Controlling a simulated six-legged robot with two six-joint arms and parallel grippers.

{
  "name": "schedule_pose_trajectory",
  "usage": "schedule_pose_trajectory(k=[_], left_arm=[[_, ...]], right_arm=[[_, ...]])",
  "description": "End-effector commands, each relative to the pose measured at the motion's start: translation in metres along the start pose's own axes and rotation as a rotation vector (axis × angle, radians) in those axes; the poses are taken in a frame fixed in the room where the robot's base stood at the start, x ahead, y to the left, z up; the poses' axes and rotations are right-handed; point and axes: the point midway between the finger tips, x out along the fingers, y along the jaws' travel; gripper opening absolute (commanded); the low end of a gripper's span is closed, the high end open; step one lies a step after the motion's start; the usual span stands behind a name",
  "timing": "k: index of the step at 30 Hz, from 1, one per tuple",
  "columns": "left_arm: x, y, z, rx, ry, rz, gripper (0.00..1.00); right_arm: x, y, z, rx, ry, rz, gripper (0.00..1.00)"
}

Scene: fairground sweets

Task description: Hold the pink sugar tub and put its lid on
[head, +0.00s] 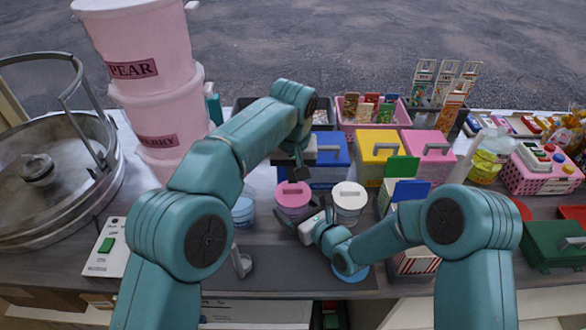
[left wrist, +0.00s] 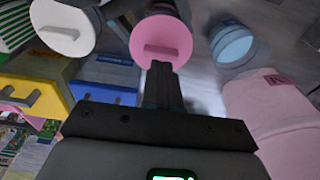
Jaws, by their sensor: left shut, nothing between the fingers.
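The pink sugar tub (head: 294,211) stands upright on the counter with its pink lid (head: 293,194) lying level on top. The lid's bar handle faces up; it also shows in the left wrist view (left wrist: 161,38). I cannot tell whether the lid is fully seated. My left gripper (head: 301,174) is shut and empty, just above and behind the lid; its fingertips (left wrist: 162,70) show near the lid's edge in the left wrist view. My right gripper (head: 303,213) reaches in low from the right, its fingers around the tub's body; the contact is partly hidden.
A white-lidded tub (head: 349,194) stands close on the right and a light blue tub (head: 243,211) on the left. Blue, yellow and pink boxes (head: 379,146) stand behind. Stacked pink buckets (head: 160,105) and a large metal pan (head: 60,190) fill the left side.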

Motion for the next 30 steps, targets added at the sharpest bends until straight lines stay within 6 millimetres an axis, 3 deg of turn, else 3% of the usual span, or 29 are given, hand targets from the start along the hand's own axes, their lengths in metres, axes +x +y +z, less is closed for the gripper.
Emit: schedule_pose_trajectory(k=[20, 30], left_arm=[[0.025, 0.0, 0.003, -0.001, -0.002, -0.001, 0.0], [0.024, 0.0, 0.003, 0.0, -0.001, 0.0, 0.0]], right_arm=[[0.0, -0.001, 0.003, -0.002, -0.006, -0.001, 0.64], [0.0, -0.001, 0.003, -0.002, -0.007, -0.001, 0.64]])
